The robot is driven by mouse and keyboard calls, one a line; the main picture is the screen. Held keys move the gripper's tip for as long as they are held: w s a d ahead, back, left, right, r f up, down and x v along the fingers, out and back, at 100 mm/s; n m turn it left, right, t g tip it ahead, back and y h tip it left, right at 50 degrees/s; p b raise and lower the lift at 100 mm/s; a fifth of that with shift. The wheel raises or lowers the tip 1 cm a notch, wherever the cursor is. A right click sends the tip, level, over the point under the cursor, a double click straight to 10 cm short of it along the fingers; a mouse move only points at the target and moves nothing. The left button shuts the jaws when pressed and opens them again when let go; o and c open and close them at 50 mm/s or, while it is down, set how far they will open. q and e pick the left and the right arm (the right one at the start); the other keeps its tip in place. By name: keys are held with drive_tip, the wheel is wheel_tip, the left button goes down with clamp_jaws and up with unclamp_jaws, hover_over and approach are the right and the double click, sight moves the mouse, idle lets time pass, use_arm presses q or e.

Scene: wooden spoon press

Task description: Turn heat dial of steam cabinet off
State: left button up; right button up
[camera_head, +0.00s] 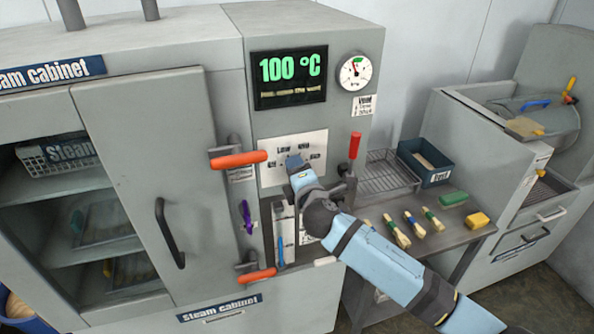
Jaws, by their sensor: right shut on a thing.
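The steam cabinet (215,50) fills the left and middle of the view. Its white dial plate (272,146) sits below a black display (290,77) that reads 100 °C in green. Labels around the plate's middle include LOW and what looks like MID. My right gripper (294,163) is at the middle of this plate, shut on the heat dial, with its arm coming from the lower right. The gripper hides most of the dial, so its pointer setting cannot be read. My left gripper is not in view.
Orange door handles (238,159) stick out left of the plate. A red-handled vent lever (354,146) stands close on the right, below a round gauge (355,70). A side table (455,238) holds a wire rack, a blue bin (425,163) and several small wooden pieces.

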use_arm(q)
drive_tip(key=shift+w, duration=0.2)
use_arm(e)
drive_tip(key=o, duration=0.9)
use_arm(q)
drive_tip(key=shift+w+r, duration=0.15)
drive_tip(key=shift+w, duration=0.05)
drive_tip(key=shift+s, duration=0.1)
use_arm(e)
drive_tip(key=shift+s, duration=0.1)
use_arm(q)
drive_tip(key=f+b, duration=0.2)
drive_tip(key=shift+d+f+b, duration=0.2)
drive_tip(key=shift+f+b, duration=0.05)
drive_tip(key=shift+b, duration=0.1)
use_arm(e)
drive_tip(key=v, duration=1.3)
drive_tip(key=shift+s+d+r, duration=0.1)
drive_tip(key=shift+s, duration=0.15)
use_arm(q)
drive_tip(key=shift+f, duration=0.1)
